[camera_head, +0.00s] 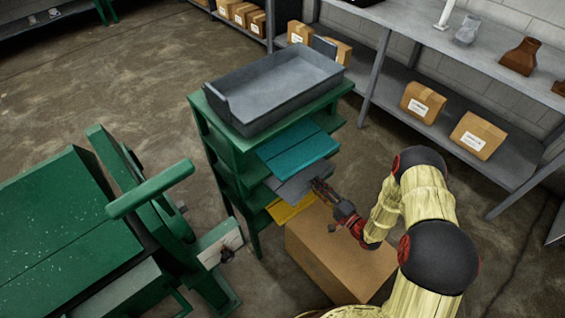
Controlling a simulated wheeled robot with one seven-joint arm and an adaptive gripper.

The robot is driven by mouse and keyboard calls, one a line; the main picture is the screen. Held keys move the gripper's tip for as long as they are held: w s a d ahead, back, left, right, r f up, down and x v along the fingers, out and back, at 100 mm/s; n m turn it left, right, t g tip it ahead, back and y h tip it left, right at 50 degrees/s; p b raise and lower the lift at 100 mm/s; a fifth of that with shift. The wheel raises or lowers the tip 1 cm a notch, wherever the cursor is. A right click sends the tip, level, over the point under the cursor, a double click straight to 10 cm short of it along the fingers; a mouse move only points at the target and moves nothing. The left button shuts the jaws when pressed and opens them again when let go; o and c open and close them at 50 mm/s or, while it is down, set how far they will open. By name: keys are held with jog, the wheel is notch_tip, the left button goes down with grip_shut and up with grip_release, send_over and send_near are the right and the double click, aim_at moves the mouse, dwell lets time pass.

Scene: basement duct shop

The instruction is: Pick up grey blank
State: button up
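The grey blank (293,187) is a flat dark-grey sheet sticking out of the right side of the green rack (237,166). It lies between a teal blank (298,147) above and a yellow blank (287,209) below. My gripper (319,187) is at the outer right edge of the grey blank, with its fingers overlapping that edge in the view. The fingertips are small and dark against the sheet, so I cannot tell whether they are closed on it or touching it. The inner part of the blank is hidden inside the rack.
A grey metal tray (270,92) sits on top of the rack. A large cardboard box (335,262) stands on the floor below my gripper. A green machine (75,235) is at left. Grey shelving (465,160) with boxes runs along the back right wall.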

jog(key=b+x, duration=0.1)
jog(key=x, duration=0.3)
jog(key=shift+a, duration=0.15)
jog(key=shift+s, duration=0.1)
jog(key=shift+c, duration=0.8)
grip_shut()
